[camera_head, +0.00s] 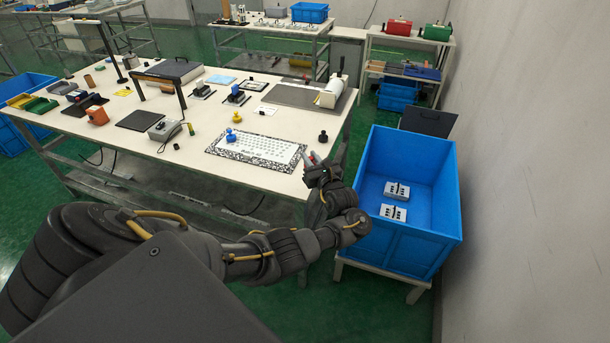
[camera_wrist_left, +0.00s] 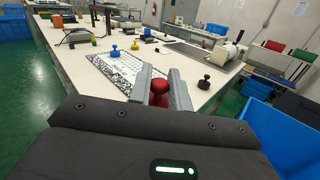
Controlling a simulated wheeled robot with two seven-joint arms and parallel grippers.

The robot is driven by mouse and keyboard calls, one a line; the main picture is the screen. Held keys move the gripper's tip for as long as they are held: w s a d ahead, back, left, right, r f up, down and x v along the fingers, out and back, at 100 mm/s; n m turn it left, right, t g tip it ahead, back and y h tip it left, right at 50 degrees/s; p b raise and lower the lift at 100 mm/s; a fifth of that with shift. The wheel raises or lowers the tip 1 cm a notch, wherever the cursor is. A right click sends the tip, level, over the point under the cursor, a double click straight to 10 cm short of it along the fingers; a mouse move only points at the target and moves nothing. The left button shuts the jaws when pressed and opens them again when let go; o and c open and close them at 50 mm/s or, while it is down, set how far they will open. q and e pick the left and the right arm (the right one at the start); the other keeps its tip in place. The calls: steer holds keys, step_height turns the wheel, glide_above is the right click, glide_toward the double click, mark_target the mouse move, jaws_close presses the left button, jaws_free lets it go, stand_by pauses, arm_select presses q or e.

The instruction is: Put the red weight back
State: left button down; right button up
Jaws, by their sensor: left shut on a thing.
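My left gripper (camera_head: 316,162) is shut on the red weight (camera_wrist_left: 159,88), a knobbed piece that shows between the two fingers in the left wrist view. In the head view the gripper is at the table's right front corner, and only a little red shows at the fingertips. My right gripper is not in view.
A large blue crate (camera_head: 407,243) with two grey devices (camera_head: 397,190) inside stands right of the table, close to my left gripper. A roll dispenser (camera_head: 331,91), a lamp-like stand (camera_head: 160,80) and small boxes crowd the back and left of the table.

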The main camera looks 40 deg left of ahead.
arm_select(q)
steer(key=w+a+f+b, duration=0.1)
steer(key=a+f+b, duration=0.1)
steer(key=b, duration=0.1)
steer(key=w+a+f+b, duration=0.2)
steer(key=b, duration=0.1)
steer(key=w+a+f+b, duration=0.2)
steer(key=f+b, duration=0.1)
steer(key=shift+w+a, duration=0.1)
steer(key=shift+w+a+f+b, duration=0.1)
steer(key=shift+a+f+b, duration=0.05)
steer(key=shift+a+b, duration=0.15)
